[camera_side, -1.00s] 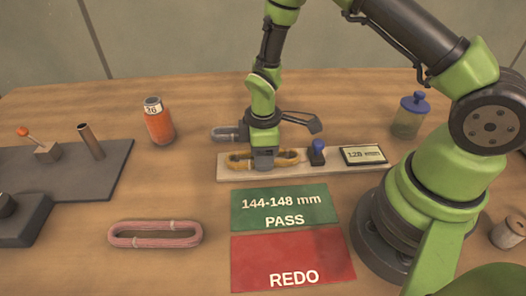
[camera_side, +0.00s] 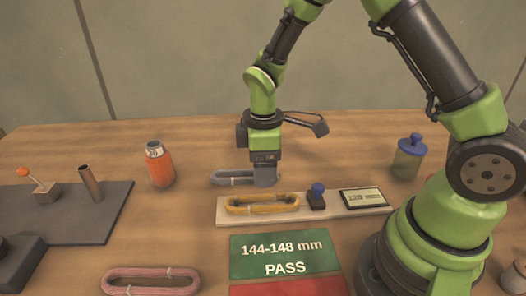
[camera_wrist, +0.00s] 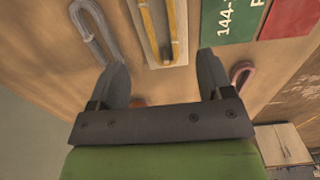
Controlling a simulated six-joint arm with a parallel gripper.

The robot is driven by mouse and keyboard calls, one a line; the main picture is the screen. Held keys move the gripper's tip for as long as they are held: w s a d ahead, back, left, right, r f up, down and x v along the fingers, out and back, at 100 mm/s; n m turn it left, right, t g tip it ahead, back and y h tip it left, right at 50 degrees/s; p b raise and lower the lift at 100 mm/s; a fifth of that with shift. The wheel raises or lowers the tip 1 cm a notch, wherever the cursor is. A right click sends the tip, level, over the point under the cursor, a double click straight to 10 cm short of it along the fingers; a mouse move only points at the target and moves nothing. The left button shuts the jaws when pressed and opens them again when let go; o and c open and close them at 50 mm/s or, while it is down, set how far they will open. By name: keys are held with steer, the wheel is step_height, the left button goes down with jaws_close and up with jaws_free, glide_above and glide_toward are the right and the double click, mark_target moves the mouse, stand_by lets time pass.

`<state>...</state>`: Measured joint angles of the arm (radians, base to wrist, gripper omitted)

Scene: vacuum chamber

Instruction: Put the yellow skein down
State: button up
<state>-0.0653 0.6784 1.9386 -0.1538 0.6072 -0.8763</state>
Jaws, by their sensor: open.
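The yellow skein (camera_side: 262,210) lies on the pale wooden board (camera_side: 300,215), at its left part beside a small blue-topped block (camera_side: 317,197). The skein (camera_wrist: 150,32) also shows in the wrist view, lying lengthwise on the board and cut off at the top edge. My gripper (camera_side: 265,180) is empty and raised above and behind the skein, apart from it. In the wrist view my gripper (camera_wrist: 163,72) has its two fingers wide apart with nothing between them.
A grey skein (camera_side: 228,178) lies behind the board. A display (camera_side: 362,197) is on the board's right end. The green PASS mat (camera_side: 285,255) and red REDO mat (camera_side: 285,289) are in front; a pink skein (camera_side: 150,273) is front left. An orange bottle (camera_side: 159,168) stands left.

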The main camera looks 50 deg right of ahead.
steer(key=s+r+m+t, duration=0.2)
steer(key=s+r+m, duration=0.1)
steer(key=r, duration=0.5)
steer(key=s+r+m+t, duration=0.1)
steer(key=s+r+m, duration=0.2)
steer(key=r, duration=0.4)
steer(key=s+r+m+t+y, duration=0.1)
steer(key=s+r+m+t, duration=0.1)
steer(key=s, duration=0.3)
steer(key=s+r+m+t+y, duration=0.1)
steer(key=s+r+m+t, duration=0.1)
steer(key=s+m, duration=0.3)
steer(key=shift+a+r, duration=0.35)
steer(key=shift+r, duration=0.4)
